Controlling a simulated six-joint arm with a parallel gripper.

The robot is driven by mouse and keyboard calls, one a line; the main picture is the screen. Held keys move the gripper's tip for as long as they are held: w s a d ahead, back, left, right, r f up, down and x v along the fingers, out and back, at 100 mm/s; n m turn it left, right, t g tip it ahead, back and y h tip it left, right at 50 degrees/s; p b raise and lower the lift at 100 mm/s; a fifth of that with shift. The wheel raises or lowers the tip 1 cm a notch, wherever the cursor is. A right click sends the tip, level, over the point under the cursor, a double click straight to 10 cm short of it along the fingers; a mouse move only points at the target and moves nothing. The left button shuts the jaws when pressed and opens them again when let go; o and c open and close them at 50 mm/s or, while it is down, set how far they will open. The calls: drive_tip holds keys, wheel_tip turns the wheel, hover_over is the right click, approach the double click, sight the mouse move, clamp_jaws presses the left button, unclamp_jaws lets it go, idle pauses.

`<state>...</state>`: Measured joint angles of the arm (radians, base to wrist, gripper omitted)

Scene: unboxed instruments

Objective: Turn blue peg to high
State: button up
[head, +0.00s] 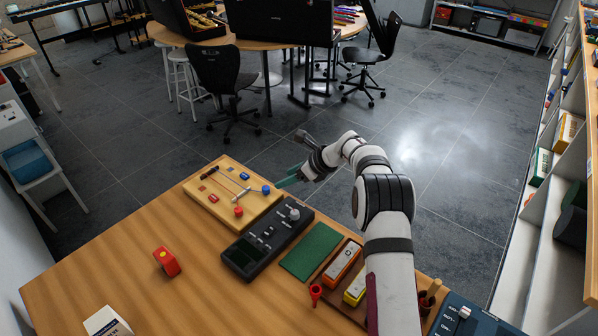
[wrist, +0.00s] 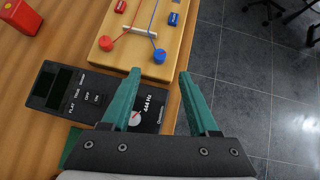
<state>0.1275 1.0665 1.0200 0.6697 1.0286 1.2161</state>
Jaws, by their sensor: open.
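A wooden board (head: 214,178) lies near the table's far edge; it also shows in the wrist view (wrist: 125,63). A round blue peg (head: 265,190) is at its right corner, with a blue string; it also shows in the wrist view (wrist: 160,56). A small blue block (head: 244,176) is beside the string; its marking is too small to read. A red peg (head: 238,211) and red block (head: 213,198) sit on the same board. My gripper (head: 280,184) has teal fingers, open and empty. In the wrist view the blue peg appears just beyond the gap between the fingertips (wrist: 160,73), apparently untouched.
A black tuner (head: 262,246) with a white knob lies close to the board, partly behind my fingers in the wrist view. A green mat (head: 310,251) and coloured bars lie right of it. A red box (head: 166,261) stands on the left. The tabletop's left part is mostly clear.

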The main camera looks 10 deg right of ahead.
sight(265, 189)
drive_tip(key=v, duration=0.5)
drive_tip(key=shift+s+d+r, duration=0.2)
drive_tip(key=shift+d+r, duration=0.05)
drive_tip(key=shift+r, duration=0.05)
